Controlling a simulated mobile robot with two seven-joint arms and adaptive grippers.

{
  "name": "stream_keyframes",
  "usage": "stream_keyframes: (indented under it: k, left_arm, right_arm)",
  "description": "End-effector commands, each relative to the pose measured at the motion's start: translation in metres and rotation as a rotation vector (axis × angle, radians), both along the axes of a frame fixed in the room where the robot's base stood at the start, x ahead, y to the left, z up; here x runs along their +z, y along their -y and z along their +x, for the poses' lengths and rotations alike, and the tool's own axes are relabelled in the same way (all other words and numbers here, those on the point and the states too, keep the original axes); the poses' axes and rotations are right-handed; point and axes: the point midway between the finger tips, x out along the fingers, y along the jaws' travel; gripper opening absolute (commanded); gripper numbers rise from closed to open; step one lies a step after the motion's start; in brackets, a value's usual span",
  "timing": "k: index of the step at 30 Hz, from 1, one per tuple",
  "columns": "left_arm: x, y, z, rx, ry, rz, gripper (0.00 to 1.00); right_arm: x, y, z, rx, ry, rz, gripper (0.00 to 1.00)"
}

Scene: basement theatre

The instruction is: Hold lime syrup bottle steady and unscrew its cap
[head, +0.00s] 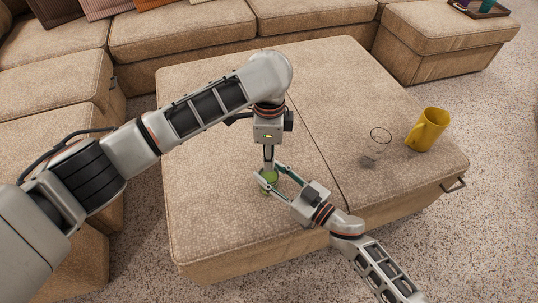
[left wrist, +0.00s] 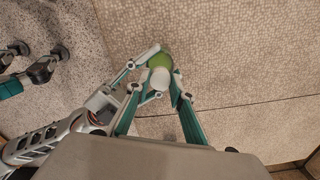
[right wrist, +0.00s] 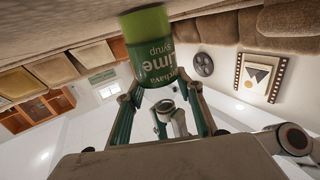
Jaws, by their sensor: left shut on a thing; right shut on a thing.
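The lime syrup bottle (head: 270,178) is small and green and stands on the beige ottoman (head: 215,205). The right wrist view shows its green label (right wrist: 152,62) upside down. My right gripper (head: 268,177) comes in from the side, shut around the bottle body. My left gripper (head: 269,166) points straight down from above and is shut on the pale cap (left wrist: 160,78), which the left wrist view shows on top of the green bottle. In the head view the fingers hide most of the cap and bottle. Whether the cap has turned cannot be told.
A clear glass (head: 376,144) and a yellow mug (head: 427,130) stand on the ottoman to the right. A tray (head: 482,8) lies on the far seat at top right. A sofa (head: 185,35) runs behind. The ottoman's left and back surface is clear.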

Motion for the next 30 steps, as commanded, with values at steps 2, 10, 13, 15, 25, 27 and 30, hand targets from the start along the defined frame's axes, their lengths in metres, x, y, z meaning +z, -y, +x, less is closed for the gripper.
stream_keyframes:
  k: [2, 10, 13, 15, 25, 27, 30]
  left_arm:
    - [-0.0003, -0.0003, 0.0001, 0.138, -0.001, 0.001, 0.0]
    - [0.0, -0.0004, 0.0002, 0.635, -0.001, 0.001, 0.0]
    - [0.0002, -0.0004, 0.0005, 0.82, 0.0, 0.001, 0.0]
    - [0.0004, -0.0004, 0.0006, 0.949, 0.0, 0.001, 0.0]
    - [0.0006, -0.0006, 0.0007, 1.558, 0.0, 0.002, 0.0]
    - [0.0006, -0.0004, 0.0005, 1.681, 0.001, 0.002, 0.0]
    - [0.0009, -0.0003, 0.0005, 1.828, 0.0, 0.002, 0.0]
  right_arm:
    - [-0.0012, -0.0001, -0.0005, 0.0, -0.003, 0.0, 0.0]
    - [-0.0012, -0.0001, -0.0005, 0.0, -0.003, 0.0, 0.0]
    - [-0.0012, 0.0, -0.0006, 0.0, -0.003, 0.0, 0.0]
    - [-0.0012, 0.0, -0.0004, 0.0, -0.003, 0.0, 0.0]
    - [-0.0012, 0.0, -0.0004, 0.0, -0.002, -0.001, 0.0]
    - [-0.0011, 0.0, -0.0004, 0.0, -0.002, -0.001, 0.0]
    - [-0.0011, 0.0, -0.0004, 0.0, -0.002, -0.001, 0.0]
